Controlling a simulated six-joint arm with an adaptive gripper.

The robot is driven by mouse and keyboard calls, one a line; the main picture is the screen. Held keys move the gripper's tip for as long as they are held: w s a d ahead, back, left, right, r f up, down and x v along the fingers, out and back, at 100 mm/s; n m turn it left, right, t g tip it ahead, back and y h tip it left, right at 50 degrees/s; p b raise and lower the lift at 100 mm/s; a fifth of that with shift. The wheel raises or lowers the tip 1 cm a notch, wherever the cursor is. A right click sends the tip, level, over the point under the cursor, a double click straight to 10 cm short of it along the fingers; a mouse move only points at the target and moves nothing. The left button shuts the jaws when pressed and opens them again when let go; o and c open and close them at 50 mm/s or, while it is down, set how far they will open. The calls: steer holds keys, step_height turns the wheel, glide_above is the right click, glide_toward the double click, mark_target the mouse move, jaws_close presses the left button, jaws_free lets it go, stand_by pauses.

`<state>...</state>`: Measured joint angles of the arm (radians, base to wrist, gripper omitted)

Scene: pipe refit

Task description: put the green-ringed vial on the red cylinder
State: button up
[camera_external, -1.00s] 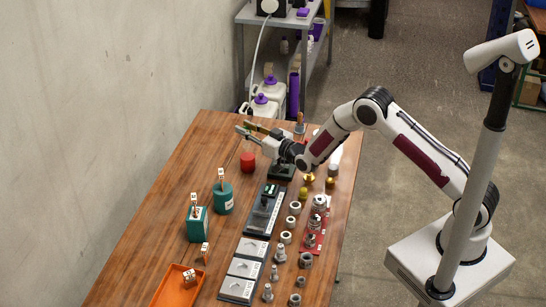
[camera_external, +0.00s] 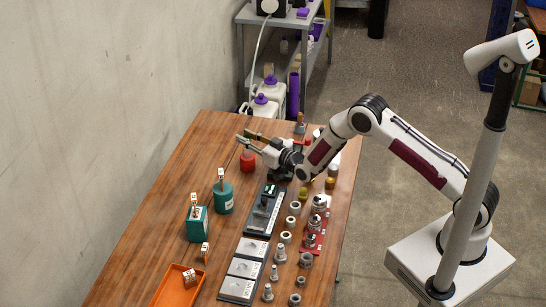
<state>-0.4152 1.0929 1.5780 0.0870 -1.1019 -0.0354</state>
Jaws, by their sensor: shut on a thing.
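The red cylinder (camera_external: 247,161) stands on the wooden table, left of the dark stand under my wrist. My gripper (camera_external: 244,140) points left, with its fingertips just above and behind the red cylinder in the picture. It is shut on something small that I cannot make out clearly. I cannot pick out a green ring anywhere, so I cannot tell whether the held thing is the green-ringed vial. Nothing is clearly visible on top of the red cylinder.
A teal round holder (camera_external: 223,201) and a teal box (camera_external: 196,228) stand at left with tagged sticks. An orange tray (camera_external: 177,290) is at the front. A dark fixture (camera_external: 262,214), grey plates (camera_external: 244,268) and several metal fittings fill the right side. The back left is clear.

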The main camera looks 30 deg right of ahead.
steer(key=shift+f, duration=0.15)
steer(key=o, duration=1)
steer(key=shift+o, duration=0.2)
steer(key=shift+r, duration=0.2)
steer(key=shift+v, duration=3.75)
